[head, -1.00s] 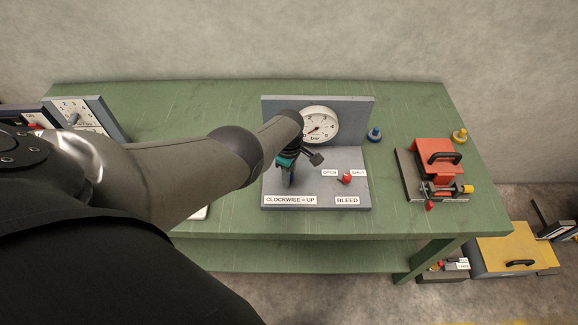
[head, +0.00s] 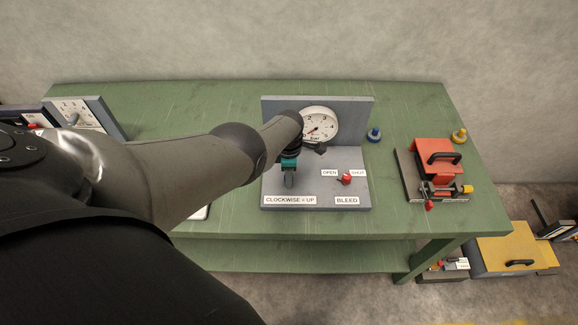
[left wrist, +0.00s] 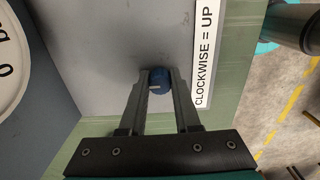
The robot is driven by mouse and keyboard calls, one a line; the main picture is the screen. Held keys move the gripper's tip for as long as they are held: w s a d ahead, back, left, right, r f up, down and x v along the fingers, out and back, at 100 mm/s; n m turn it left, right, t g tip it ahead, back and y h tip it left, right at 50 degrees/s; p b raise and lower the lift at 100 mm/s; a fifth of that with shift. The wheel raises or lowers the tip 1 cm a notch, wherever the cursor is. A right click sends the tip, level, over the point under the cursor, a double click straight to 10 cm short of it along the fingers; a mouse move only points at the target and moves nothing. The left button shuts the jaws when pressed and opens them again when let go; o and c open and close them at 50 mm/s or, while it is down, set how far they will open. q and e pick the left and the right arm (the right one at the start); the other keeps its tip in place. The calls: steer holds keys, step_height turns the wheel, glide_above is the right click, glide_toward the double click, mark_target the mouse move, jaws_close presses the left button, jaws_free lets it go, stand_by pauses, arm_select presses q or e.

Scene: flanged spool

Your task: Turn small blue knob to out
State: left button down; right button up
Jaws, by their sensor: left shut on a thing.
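The small blue knob (left wrist: 157,82) sits on the grey panel (left wrist: 100,50), beside the "CLOCKWISE = UP" label (left wrist: 204,50), in the left wrist view. My left gripper (left wrist: 158,76) is shut on the knob, with one finger on each side of it. A short pale mark shows on the knob's face. In the head view my left gripper (head: 289,180) points down at the panel's left part and hides the knob. I see no "out" marking. My right gripper is not in view.
A round white gauge (head: 319,125) stands on the panel's upright back. A red knob (head: 346,178) lies right of my gripper, between "OPEN" and "SHUT" labels.

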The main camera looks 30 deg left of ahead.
arm_select(q)
steer(key=shift+a+r, duration=0.1)
steer(key=shift+a, duration=0.05)
steer(key=c, duration=0.6)
jaws_free()
step_height(320, 180, up, 3)
steer(key=p, duration=0.2)
steer(key=shift+p, duration=0.35)
steer(key=shift+r+p, duration=0.35)
steer(key=shift+r, duration=5.75)
